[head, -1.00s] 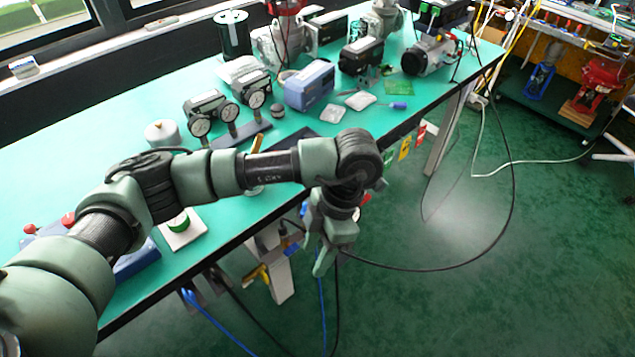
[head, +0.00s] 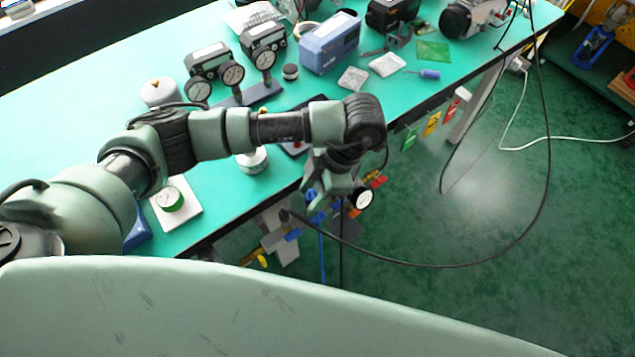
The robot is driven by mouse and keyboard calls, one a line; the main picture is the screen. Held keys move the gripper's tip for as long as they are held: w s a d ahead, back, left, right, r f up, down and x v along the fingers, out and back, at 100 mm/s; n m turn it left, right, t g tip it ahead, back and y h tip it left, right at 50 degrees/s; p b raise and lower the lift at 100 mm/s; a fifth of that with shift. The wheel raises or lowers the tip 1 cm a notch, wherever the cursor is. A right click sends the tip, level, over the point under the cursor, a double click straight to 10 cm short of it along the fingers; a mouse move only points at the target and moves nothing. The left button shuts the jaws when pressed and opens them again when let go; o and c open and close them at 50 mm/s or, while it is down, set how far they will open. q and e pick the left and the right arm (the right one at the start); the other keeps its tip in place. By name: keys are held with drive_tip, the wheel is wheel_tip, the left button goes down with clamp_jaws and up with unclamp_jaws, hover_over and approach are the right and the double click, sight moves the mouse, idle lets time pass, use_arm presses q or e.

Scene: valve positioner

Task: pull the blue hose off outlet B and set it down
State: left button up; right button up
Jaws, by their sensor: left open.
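My left arm reaches in from the left over the bench. Its open gripper (head: 322,200) points down just off the bench's front edge. A blue hose (head: 322,258) hangs straight down below the gripper. Blue parts (head: 316,214) show right by the fingers, but I cannot tell whether the fingers touch them. The hose's upper end and outlet B are hidden or too small to make out behind the gripper. A round white gauge (head: 363,198) shows just right of the gripper. My right gripper is not in view.
The green bench (head: 228,215) carries a unit with gauges (head: 233,74), a blue-grey box (head: 330,42) and a green-topped round part (head: 170,200). A black cable (head: 440,262) loops out over the floor. Coloured tags (head: 432,124) hang from the bench edge.

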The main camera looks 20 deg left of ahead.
use_arm(q)
drive_tip(key=shift+s+a+f, duration=0.15)
drive_tip(key=shift+s+f, duration=0.05)
drive_tip(key=shift+f, duration=0.15)
drive_tip(key=shift+w, duration=0.1)
clamp_jaws()
idle(1.4)
